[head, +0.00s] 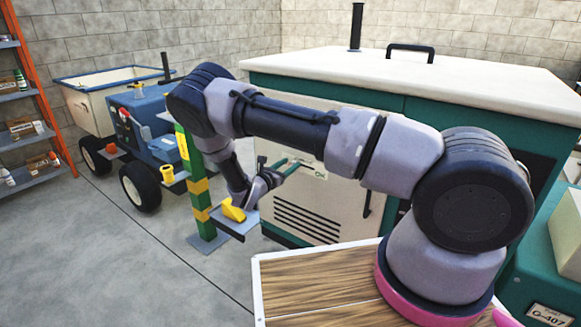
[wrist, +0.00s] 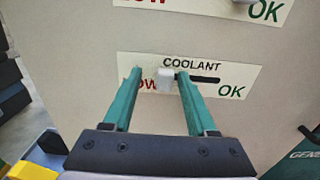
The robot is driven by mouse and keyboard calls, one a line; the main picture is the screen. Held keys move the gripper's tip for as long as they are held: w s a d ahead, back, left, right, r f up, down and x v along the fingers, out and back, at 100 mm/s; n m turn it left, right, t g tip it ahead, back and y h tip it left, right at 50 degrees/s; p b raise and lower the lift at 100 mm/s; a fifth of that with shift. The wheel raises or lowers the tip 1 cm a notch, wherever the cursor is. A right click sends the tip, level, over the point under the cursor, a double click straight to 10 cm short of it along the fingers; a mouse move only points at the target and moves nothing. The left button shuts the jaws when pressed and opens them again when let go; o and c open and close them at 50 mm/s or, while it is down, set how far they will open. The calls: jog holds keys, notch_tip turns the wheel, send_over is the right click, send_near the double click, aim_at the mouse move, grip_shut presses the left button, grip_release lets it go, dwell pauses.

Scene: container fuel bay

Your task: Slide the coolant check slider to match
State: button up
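The coolant check slider is a small white knob (wrist: 165,80) in a dark slot on a pale label (wrist: 245,72) marked COOLANT. LOW is in red at left, partly covered, and OK in green at right. The knob is at the slot's left part, on the LOW side, with bare slot to its right. My gripper (wrist: 158,74) has green fingers spread apart, one on each side of the knob, with no clear grip on it. In the head view my gripper (head: 286,167) is at the front panel of the generator cabinet (head: 335,115); the knob is hidden there.
Another label (wrist: 205,10) with a knob near OK is above. A green and yellow post (head: 200,200) with a small tray stands left of my gripper, a yellow object (head: 233,210) on it. A blue wheeled cart (head: 150,125) is farther left. Floor between is clear.

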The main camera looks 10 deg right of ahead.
jog(key=shift+s, duration=0.1)
jog(key=v, duration=1)
jog(key=shift+s+a, duration=0.25)
jog(key=s+d+r+m+g+y, duration=0.35)
jog(key=d+r+m+g, duration=0.3)
jog(key=r+m, duration=0.35)
jog(key=s+d+r+m+g+y, duration=0.2)
jog(key=s+d+r+m+g, duration=0.5)
jog(key=r, duration=0.6)
jog(key=s+d+r+m+t+y, duration=0.2)
jog(key=s+r+m+t+y, duration=0.2)
jog(key=s+r+m, duration=0.3)
jog(key=s+d+r+m+t+y, duration=0.2)
jog(key=s+r+m+t+y, duration=0.2)
jog(key=r, duration=0.9)
jog(key=shift+s+m+y, duration=0.65)
jog(key=shift+s+m, duration=0.95)
jog(key=shift+s, duration=1.3)
